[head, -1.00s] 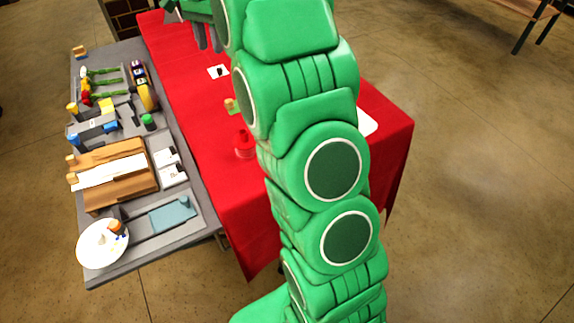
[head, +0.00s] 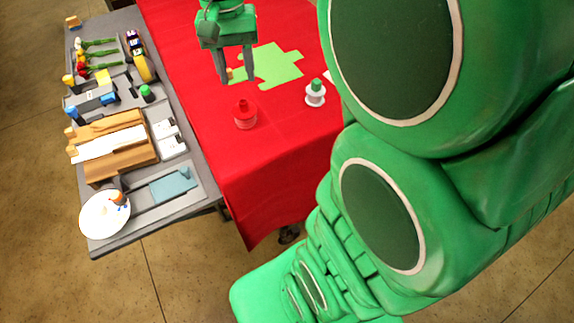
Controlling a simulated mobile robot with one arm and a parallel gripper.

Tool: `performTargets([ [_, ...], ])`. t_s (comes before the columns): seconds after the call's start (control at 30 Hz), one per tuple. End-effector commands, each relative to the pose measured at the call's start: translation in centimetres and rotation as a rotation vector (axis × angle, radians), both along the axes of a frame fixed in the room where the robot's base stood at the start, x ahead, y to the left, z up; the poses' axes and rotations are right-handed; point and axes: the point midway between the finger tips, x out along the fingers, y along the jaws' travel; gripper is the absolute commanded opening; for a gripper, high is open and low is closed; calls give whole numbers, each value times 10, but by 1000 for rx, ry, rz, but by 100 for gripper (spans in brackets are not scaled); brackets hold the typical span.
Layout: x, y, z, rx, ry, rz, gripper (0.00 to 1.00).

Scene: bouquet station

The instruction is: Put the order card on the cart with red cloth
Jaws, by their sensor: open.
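The cart with red cloth (head: 260,170) fills the middle of the head view, with a dark wheel below its front edge. My gripper (head: 236,79) is over the cloth's far part, fingers pointing down and apart, with nothing seen held between them. A small white card with a dark mark lay on the cloth in the earlier view; its place is now behind my gripper, so I cannot see it. I cannot tell whether it is the order card.
On the cloth are a red bottle (head: 245,115), a green cut-out sheet (head: 268,66) and a white spool with green top (head: 315,93). A grey table (head: 130,232) on the left holds flowers, a wooden board (head: 100,165) and a white plate (head: 98,222). My arm covers the right side.

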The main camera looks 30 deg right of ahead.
Motion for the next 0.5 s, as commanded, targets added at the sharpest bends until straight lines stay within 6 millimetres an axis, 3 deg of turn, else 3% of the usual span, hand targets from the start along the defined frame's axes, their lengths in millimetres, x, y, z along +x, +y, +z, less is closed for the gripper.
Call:
performTargets([
  [0.03,-16,1,-2,2,3,25,41],
  [0.5,-147,6,-41,28,27,280,41],
])
